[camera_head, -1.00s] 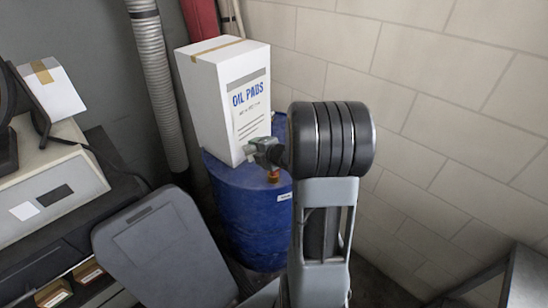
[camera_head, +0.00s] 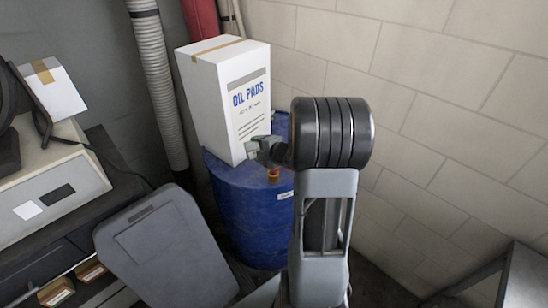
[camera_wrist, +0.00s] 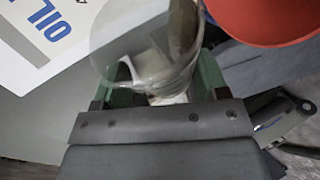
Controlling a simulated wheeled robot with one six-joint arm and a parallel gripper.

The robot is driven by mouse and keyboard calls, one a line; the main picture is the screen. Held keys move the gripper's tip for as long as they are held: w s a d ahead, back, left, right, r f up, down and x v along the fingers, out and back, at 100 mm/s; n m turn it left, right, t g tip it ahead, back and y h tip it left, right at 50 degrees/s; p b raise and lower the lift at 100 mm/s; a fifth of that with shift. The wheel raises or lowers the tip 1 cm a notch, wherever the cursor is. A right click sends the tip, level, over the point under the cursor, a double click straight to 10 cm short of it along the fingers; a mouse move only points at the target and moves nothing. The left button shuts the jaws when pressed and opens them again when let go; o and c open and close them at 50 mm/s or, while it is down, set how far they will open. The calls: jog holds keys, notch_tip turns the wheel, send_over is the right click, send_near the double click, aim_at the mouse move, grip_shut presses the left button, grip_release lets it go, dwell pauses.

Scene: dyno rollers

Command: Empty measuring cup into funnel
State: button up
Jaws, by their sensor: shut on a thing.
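My gripper (camera_wrist: 157,88) is shut on a clear measuring cup (camera_wrist: 118,48), held between its green finger pads in the wrist view. I cannot tell how much is in the cup. A red-orange funnel (camera_wrist: 270,18) is at the top right of the wrist view, close beside the cup and cut off by the frame. In the head view my gripper (camera_head: 262,151) is above the blue drum, and a small orange part of the funnel (camera_head: 273,175) shows just below it on the drum top. The cup cannot be made out in the head view.
A white oil pads box (camera_head: 222,95) stands on the blue drum (camera_head: 235,215), just left of my gripper. A block wall (camera_head: 440,100) is behind and to the right. A grey lidded bin (camera_head: 165,250) and a bench machine (camera_head: 50,185) are at left.

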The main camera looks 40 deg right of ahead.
jog(key=shift+d+r, duration=0.1)
jog(key=shift+d+f+m+y, duration=0.15)
jog(key=shift+f+m+y, duration=0.1)
jog(key=shift+m+y, duration=0.05)
dwell(0.4)
jog(key=shift+s+d+f+t+b, duration=0.1)
jog(key=shift+d+f+t+b, duration=0.1)
jog(key=shift+t+b, duration=0.1)
jog(key=m, duration=0.1)
jog(key=d+r+m+t+y, duration=0.1)
jog(key=shift+s+d+m+t+y, duration=0.2)
jog(key=shift+d+m+t+y, duration=0.1)
jog(key=shift+m, duration=0.1)
jog(key=shift+d+r+m+y+p, duration=0.3)
jog(key=shift+r+m+p, duration=0.1)
jog(key=shift+r, duration=0.3)
jog(key=shift+s+d+r+m+t+y, duration=0.15)
jog(key=shift+d+r+m+t, duration=0.2)
jog(key=shift+r+m, duration=0.2)
jog(key=shift+s+d+r+m+t+y, duration=0.15)
jog(key=shift+d+r+m+t, duration=0.1)
jog(key=shift+r+m+t, duration=0.3)
jog(key=shift+d+r+m+t, duration=0.4)
jog(key=shift+d+r+m, duration=0.15)
jog(key=shift+r+m, duration=0.3)
